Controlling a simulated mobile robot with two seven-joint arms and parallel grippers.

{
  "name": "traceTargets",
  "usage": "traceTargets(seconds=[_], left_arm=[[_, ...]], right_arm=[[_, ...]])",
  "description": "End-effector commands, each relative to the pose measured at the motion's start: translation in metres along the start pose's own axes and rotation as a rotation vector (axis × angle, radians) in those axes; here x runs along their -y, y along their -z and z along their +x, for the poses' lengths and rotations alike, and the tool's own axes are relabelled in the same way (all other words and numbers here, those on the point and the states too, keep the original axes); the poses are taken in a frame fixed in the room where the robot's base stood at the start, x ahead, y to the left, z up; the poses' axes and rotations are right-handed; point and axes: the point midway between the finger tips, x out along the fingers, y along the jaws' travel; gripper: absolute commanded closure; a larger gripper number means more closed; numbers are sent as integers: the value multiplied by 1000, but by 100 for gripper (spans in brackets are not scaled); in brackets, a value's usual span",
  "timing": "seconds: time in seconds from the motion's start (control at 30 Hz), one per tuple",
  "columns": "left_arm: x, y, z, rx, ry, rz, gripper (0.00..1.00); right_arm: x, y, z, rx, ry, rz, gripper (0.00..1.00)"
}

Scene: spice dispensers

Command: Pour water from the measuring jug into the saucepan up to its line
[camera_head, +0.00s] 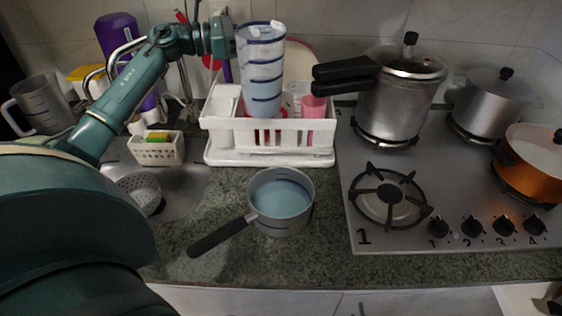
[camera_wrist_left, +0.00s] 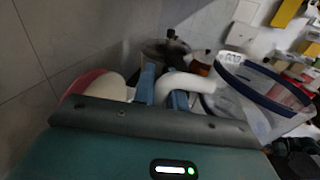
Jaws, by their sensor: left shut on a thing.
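The measuring jug (camera_head: 262,72), clear with blue bands, is held up in front of the dish rack in the head view and looks roughly upright. My left gripper (camera_head: 231,38) is shut on its handle, to the left of the jug body. In the left wrist view the gripper's blue fingers (camera_wrist_left: 164,88) are around the white handle, with the jug (camera_wrist_left: 262,88) to the right. I cannot tell the water level in the jug. The saucepan (camera_head: 281,201) sits on the counter, its black handle toward the lower left, with bluish water inside. My right gripper is not in view.
A white dish rack (camera_head: 270,157) stands behind the saucepan. The stove (camera_head: 450,230) with a pressure cooker (camera_head: 400,98) and other pots is at the right. The sink (camera_head: 180,185) and a sponge basket (camera_head: 157,150) are at the left. Counter around the saucepan is clear.

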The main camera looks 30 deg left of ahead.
Motion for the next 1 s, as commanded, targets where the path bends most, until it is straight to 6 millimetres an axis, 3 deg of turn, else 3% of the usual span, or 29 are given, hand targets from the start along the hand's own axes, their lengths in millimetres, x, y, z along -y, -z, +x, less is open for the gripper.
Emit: traceTargets(seconds=[0.23,0.6,1.0], left_arm=[[-6,-9,0,5,1,-78,100],[-9,-48,0,4,0,-75,100],[-9,-50,0,4,0,-75,100]], right_arm=[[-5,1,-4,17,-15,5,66],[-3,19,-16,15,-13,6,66],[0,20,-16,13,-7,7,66]])
